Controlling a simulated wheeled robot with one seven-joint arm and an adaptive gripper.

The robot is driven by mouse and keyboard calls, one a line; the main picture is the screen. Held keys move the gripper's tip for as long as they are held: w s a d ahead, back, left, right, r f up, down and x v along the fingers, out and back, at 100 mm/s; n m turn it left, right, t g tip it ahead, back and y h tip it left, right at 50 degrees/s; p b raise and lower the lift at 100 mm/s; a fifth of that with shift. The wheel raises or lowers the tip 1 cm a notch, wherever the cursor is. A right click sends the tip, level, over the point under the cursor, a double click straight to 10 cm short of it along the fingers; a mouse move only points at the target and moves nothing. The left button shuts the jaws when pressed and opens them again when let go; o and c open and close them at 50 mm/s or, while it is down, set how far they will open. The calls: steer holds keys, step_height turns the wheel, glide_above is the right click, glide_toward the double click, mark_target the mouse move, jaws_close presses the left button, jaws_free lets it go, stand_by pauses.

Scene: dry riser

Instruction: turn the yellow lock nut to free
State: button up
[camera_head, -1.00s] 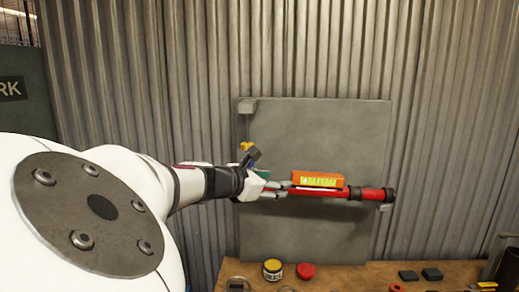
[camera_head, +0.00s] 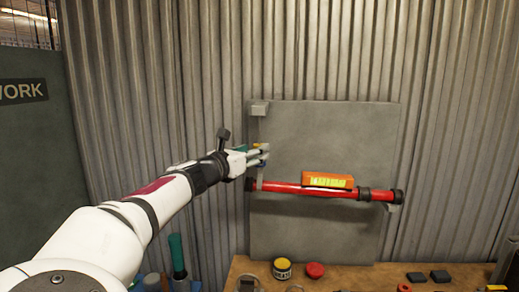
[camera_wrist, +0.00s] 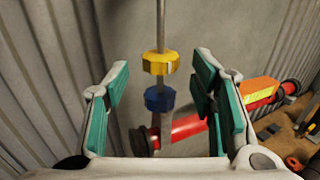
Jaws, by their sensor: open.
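The yellow lock nut (camera_wrist: 160,64) sits on a thin upright grey rod in the wrist view, above a blue nut (camera_wrist: 159,98). My gripper (camera_wrist: 160,95) is open, with its green-padded fingers on either side of the rod and no visible contact with either nut. In the head view my gripper (camera_head: 264,155) is at the left side of the grey panel, just above the left end of the red pipe (camera_head: 290,188). There the yellow nut is mostly hidden by my fingers.
The grey panel (camera_head: 330,135) stands against a corrugated wall. An orange block with a yellow label (camera_head: 328,180) sits on the pipe. Below, a wooden bench (camera_head: 350,274) holds a yellow-lidded jar (camera_head: 282,267), a red knob (camera_head: 315,270) and dark blocks.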

steer(key=shift+x, duration=1.95)
steer(key=shift+c, duration=0.2)
steer(key=c, duration=1.1)
